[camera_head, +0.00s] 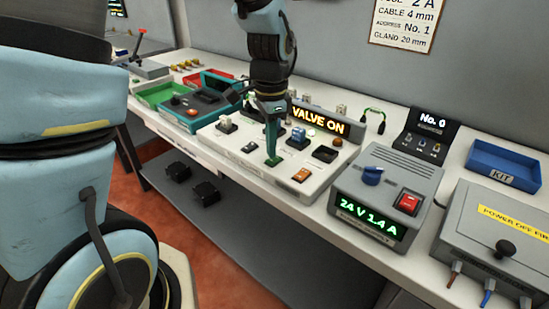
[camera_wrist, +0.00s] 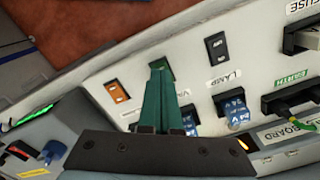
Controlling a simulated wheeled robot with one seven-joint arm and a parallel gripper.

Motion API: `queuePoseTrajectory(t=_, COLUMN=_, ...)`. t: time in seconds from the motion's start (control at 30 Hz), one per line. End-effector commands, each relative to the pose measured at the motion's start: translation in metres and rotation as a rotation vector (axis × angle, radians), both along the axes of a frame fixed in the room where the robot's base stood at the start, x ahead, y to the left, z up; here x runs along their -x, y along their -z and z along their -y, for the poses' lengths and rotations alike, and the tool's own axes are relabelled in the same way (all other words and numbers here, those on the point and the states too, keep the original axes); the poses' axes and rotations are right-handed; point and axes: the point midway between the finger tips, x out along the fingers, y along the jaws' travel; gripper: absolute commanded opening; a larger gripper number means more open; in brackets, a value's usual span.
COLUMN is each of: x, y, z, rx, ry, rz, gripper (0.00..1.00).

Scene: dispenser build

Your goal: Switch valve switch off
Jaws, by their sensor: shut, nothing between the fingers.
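The display (camera_head: 319,119) above the pale control panel (camera_head: 222,148) reads VALVE ON in lit amber. My gripper (camera_head: 272,160) points down at the panel, its green fingers together and empty. In the wrist view the fingertips (camera_wrist: 158,65) are at the panel face, between an orange switch (camera_wrist: 117,91) and a black rocker switch (camera_wrist: 216,46) near a LAMP label. The orange switch also shows in the head view (camera_head: 300,174). Something greenish at the fingertips is mostly covered, perhaps another switch. I cannot tell which is the valve switch, or whether the tips touch anything.
A grey power supply (camera_head: 371,188) with a blue knob and red switch stands right of the panel. Beyond are a grey box (camera_head: 480,225) and a blue KIT tray (camera_head: 503,163).

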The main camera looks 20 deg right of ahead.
Motion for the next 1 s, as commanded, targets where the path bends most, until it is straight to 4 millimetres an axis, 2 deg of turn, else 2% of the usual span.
queuePoseTrajectory(t=1.0, x=0.000, y=0.015, z=0.000, rx=0.000, ry=0.000, rz=0.000, gripper=0.00)
